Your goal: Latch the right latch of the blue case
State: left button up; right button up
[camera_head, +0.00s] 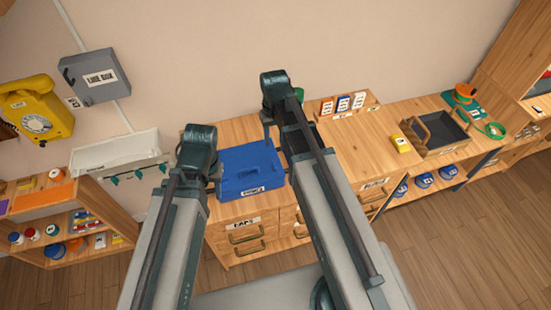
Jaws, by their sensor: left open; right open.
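The blue case (250,168) lies on top of the wooden drawer cabinet, between my two arms. A white label shows on its front side. Its latches are too small to make out, and its right edge is close to my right arm. My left gripper (214,184) is at the left side of the case, mostly hidden behind my own wrist; it is open. My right gripper (268,128) is above and behind the right part of the case, partly hidden by my wrist; it is open. I cannot tell whether either one touches the case.
A wooden rack with labelled cards (343,104) stands at the back of the cabinet. A yellow object (401,144) and a dark tray (437,132) are to the right. A yellow dial phone (37,110) and a grey box (94,76) hang on the left wall. The cabinet top between rack and tray is clear.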

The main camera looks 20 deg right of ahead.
aim_at(274, 165)
notch_tip(274, 165, down, 14)
jog(key=b, duration=1.3)
jog(key=shift+b, duration=0.4)
jog(key=shift+r, duration=0.1)
grip_shut()
